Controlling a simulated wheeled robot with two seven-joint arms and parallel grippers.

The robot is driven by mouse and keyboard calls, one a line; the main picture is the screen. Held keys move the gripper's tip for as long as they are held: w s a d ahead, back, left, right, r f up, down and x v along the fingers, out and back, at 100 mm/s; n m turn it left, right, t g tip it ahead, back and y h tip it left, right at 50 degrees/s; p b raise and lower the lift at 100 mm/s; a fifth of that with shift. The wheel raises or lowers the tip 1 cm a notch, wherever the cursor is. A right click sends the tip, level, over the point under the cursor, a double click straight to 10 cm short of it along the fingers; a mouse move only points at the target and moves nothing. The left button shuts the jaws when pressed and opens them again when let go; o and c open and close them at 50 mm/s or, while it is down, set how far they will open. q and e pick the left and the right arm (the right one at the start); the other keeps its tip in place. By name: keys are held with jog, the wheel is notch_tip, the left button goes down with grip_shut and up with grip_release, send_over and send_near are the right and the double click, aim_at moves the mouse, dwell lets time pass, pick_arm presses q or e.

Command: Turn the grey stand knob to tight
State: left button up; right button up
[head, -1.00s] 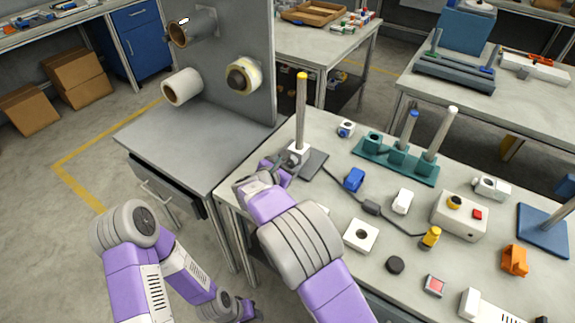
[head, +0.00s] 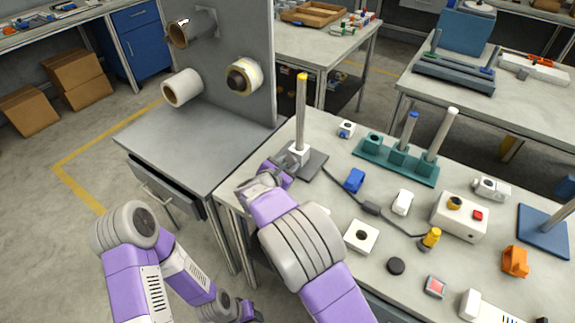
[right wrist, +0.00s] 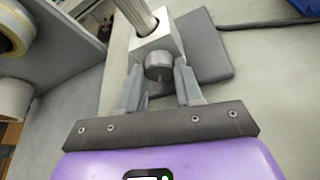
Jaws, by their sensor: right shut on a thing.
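In the right wrist view, the round grey knob (right wrist: 158,66) sticks out of the block (right wrist: 157,42) toward my gripper. My right gripper (right wrist: 159,74) has one finger on each side of the knob and is shut on it. It also shows in the head view (head: 288,164), where it hides the knob. My left arm hangs low at the left, away from the bench; its finger state is unclear.
A blue block (head: 355,180), a white block with a hole (head: 361,236) and a green rack with posts (head: 396,160) stand to the right. A dark cable lies between them. A panel with reels (head: 244,76) stands at the left behind the grey side table (head: 200,150).

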jog(key=o, duration=1)
jog(key=shift+o, duration=0.2)
jog(key=p+v, duration=0.2)
jog(key=v, duration=0.4)
jog(key=shift+s+a+r, duration=0.15)
jog(key=shift+s+r, duration=0.05)
jog(key=shift+s+a+r, duration=0.1)
jog(key=shift+s+a, duration=0.1)
jog(key=shift+s, duration=0.25)
